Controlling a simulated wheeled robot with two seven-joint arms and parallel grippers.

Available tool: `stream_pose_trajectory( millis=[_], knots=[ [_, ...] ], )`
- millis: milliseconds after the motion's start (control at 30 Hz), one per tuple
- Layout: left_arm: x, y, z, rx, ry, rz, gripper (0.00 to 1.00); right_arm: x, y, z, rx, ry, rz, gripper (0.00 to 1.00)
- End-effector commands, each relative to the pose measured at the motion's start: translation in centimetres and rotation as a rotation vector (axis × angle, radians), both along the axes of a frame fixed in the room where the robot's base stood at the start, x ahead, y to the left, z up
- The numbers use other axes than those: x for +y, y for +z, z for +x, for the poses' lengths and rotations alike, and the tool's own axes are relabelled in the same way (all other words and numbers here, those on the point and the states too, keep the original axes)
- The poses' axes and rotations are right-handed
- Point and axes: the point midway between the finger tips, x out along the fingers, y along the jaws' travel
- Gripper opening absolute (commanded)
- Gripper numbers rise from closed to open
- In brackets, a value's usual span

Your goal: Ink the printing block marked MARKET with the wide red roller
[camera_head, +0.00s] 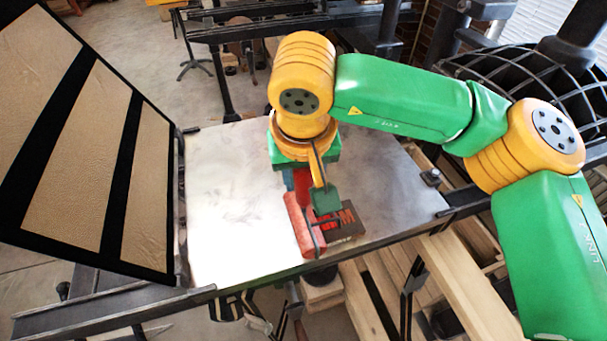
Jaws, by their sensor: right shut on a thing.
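My right arm reaches in from the right, and my right gripper (318,196) is over the middle of the metal press bed (225,210), pointing down. It is shut on the red roller (300,225), whose handle is mostly hidden by the gripper. The long red roller lies along the left side of a dark brown printing block (352,220). On the block's top a red letter M shows; the rest of the marking is hidden behind the gripper. I cannot tell whether the roller touches the block's top. My left gripper is not in view.
A tan padded panel in a black frame (90,140) stands tilted up at the left of the bed. The bed's left half and right part are bare. Wooden slats (460,275) lie at lower right, and a dark caged wheel (540,75) stands at upper right.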

Motion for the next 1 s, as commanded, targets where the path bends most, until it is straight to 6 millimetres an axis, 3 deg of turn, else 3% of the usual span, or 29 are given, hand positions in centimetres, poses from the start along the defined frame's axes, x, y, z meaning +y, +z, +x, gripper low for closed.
stream_pose_trajectory(
  millis=[1000],
  knots=[
    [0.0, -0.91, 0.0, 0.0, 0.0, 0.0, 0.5, -0.5, -0.86, 0.19, -0.001, -0.001, 0.0, 0.0]
  ],
)
